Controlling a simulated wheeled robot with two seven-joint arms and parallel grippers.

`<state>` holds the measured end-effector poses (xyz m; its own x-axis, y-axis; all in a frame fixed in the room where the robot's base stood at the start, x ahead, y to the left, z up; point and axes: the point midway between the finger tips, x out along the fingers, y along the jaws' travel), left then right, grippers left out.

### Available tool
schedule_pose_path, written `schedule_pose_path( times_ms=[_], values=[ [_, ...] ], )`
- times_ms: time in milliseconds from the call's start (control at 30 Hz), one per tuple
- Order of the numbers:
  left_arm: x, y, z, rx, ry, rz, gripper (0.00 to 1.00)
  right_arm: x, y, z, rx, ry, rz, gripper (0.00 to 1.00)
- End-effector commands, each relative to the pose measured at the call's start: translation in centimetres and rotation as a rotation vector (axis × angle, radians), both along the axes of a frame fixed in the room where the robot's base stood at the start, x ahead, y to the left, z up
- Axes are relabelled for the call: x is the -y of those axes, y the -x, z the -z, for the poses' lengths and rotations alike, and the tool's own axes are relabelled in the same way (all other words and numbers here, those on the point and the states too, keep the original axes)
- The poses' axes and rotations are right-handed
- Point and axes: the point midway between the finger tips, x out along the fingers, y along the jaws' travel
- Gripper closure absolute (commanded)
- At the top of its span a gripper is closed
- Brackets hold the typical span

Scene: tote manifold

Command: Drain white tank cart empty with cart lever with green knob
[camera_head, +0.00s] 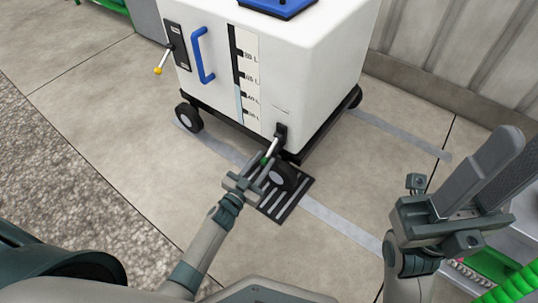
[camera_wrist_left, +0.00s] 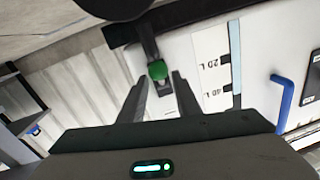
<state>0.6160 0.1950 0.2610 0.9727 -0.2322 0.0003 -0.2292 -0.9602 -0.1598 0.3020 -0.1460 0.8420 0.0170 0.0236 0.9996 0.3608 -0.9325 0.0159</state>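The white tank cart (camera_head: 290,60) stands on black wheels. Its level strip (camera_head: 239,70) is dark above and pale blue in the lower part. The cart lever (camera_head: 272,146) hangs tilted from a black bracket low on the front corner. Its green knob (camera_head: 264,161) also shows in the left wrist view (camera_wrist_left: 157,70). My left gripper (camera_head: 259,172) is open, with its fingertips close around the knob's end; the knob appears between and just beyond the fingers (camera_wrist_left: 160,85). Contact cannot be told. My right gripper (camera_head: 500,145) is raised at the right, away from the cart; its finger gap is unclear.
A slotted floor drain (camera_head: 292,208) lies under the cart's front wheel, near the lever. Another lever with a yellow knob (camera_head: 158,71) and a blue handle (camera_head: 200,55) are on the cart. Open floor lies left.

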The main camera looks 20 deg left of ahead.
Motion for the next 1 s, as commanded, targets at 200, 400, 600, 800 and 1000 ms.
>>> schedule_pose_path(
  times_ms=[200, 400, 600, 800, 1000],
  values=[
    [0.7, -3.1, 0.2, 0.001, 0.0, 0.001, 0.7, -0.1, 0.2, -0.4, 0.029, -0.01, -0.012, 0.69],
    [1.0, -4.2, 0.1, 0.0, 0.0, 0.001, 0.7, -0.2, 0.4, -0.9, 0.045, -0.01, -0.019, 0.69],
    [1.1, -4.4, 0.0, -0.001, 0.0, 0.001, 0.7, -0.3, 0.4, -1.0, 0.047, -0.016, -0.023, 0.69],
    [1.1, -4.4, 0.0, 0.0, 0.0, 0.001, 0.87, -0.3, 0.3, -0.9, 0.042, -0.017, -0.022, 0.69],
    [1.1, -4.4, 0.0, -0.001, 0.0, 0.001, 1.0, -0.2, 0.2, -0.8, 0.042, -0.017, -0.019, 0.69]
  ],
)
